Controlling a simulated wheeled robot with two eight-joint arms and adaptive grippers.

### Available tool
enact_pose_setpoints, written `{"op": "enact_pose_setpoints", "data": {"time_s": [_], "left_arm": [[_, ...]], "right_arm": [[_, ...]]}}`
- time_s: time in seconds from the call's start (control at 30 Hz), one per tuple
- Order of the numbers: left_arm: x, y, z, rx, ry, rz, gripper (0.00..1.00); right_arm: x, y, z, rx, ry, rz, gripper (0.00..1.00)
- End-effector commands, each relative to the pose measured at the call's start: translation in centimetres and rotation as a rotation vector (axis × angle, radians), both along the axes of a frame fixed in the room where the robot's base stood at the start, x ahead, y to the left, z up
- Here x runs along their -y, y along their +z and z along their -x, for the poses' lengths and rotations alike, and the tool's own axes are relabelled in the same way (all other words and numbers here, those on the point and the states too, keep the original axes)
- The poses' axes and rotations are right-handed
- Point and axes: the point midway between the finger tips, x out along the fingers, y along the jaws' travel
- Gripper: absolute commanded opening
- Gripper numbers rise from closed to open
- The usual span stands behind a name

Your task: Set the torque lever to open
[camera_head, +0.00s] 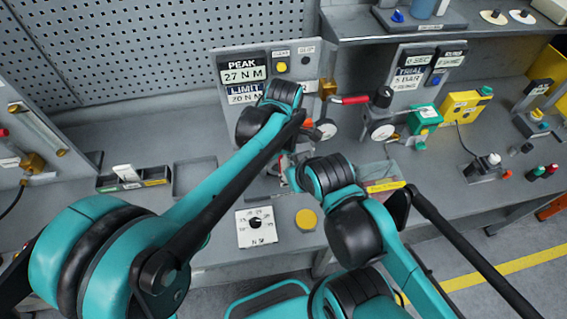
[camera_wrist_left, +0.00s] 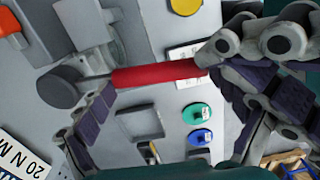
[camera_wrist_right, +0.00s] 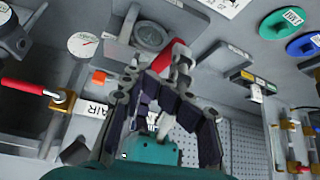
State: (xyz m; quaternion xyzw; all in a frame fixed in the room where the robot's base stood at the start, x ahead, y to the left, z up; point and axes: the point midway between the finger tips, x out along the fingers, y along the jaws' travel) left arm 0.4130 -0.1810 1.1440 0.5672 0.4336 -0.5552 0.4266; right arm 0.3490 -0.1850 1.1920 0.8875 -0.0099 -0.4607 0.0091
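The torque lever has a red handle (camera_wrist_left: 155,74) on a dark round hub (camera_wrist_left: 62,87), on a grey panel. In the left wrist view the handle runs level to the right of the hub. My left gripper (camera_wrist_left: 160,78) is open, its fingers apart near the two ends of the handle; contact is unclear. In the right wrist view the handle (camera_wrist_right: 163,58) partly shows beyond my right gripper (camera_wrist_right: 157,75), whose fingers are parted with no object clearly between the pads. In the head view my arms hide most of the lever and both gripper tips.
A torque display (camera_head: 242,82) reads peak 27 N m, limit 20 N m. Another red-handled valve (camera_head: 350,100) stands to its right.

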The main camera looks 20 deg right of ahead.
Motion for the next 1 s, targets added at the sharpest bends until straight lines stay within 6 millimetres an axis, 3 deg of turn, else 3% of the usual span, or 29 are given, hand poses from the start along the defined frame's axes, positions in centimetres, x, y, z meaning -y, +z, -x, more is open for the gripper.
{"op": "enact_pose_setpoints", "data": {"time_s": [0.03,0.23,0.33,0.4,0.6,0.8,1.0], "left_arm": [[1.4,0.3,0.6,-0.005,0.003,0.028,1.0],[1.3,3.0,0.6,-0.003,0.003,0.024,1.0],[1.1,5.3,0.6,-0.003,0.003,0.02,0.94],[1.0,6.8,0.6,-0.003,0.002,0.017,1.0],[0.5,10.4,0.5,-0.001,0.001,0.008,1.0],[0.3,12.0,0.4,0.001,0.001,0.003,1.0],[0.3,12.1,0.4,0.001,0.001,0.002,1.0]], "right_arm": [[-1.1,0.4,-0.5,0.015,0.014,-0.032,0.34],[-1.1,0.3,-0.4,0.014,0.014,-0.032,0.34],[-1.1,0.2,-0.3,0.013,0.014,-0.03,0.34],[-1.1,0.2,-0.3,0.013,0.014,-0.03,0.34],[-0.9,0.2,-0.2,0.011,0.012,-0.027,0.34],[-0.9,0.1,-0.2,0.01,0.01,-0.026,0.34],[-0.8,0.1,-0.2,0.01,0.009,-0.025,0.34]]}}
